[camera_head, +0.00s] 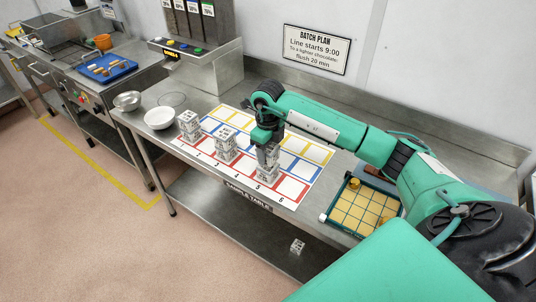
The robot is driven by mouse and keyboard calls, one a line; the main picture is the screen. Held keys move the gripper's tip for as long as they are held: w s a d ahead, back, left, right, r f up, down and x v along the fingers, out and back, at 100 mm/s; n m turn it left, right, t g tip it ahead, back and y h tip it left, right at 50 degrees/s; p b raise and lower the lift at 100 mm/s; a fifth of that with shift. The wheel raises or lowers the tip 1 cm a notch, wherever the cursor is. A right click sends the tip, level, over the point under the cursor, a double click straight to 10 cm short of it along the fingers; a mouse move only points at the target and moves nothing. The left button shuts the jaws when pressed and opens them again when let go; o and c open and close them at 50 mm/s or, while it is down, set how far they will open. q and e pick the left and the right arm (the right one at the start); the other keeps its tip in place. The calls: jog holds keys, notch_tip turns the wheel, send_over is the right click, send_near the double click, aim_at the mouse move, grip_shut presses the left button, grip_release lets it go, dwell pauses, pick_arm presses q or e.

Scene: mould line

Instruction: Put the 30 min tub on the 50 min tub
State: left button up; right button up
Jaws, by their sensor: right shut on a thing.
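Small whitish tubs with dark markings stand on the numbered mat (296,190) on the steel table. One group, apparently stacked, stands at the left (189,127). A taller stack (225,146) stands in the middle. My right gripper (268,146) points down over the red row near number 5 and is shut on a tub (268,157). Another pale tub shape (265,176) shows directly below it; I cannot tell whether they touch. The minute labels are too small to read, so I cannot tell which is the 30 min or 50 min tub. My left gripper is out of view.
A single tub (297,246) lies low, on the shelf under the table. A gridded tray (363,208) with yellowish pieces is at the right, below my arm. White bowl (159,118) and metal bowl (127,101) are at the left. A dispenser (197,50) stands behind.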

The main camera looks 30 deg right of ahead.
notch_tip(320, 180, down, 2)
jog(key=shift+f+p, duration=0.2)
jog(key=shift+p, duration=0.1)
jog(key=shift+f, duration=0.3)
jog(key=o, duration=1)
jog(key=shift+r, duration=0.35)
notch_tip(320, 180, up, 10)
jog(key=b, duration=0.4)
jog(key=shift+r, duration=0.85)
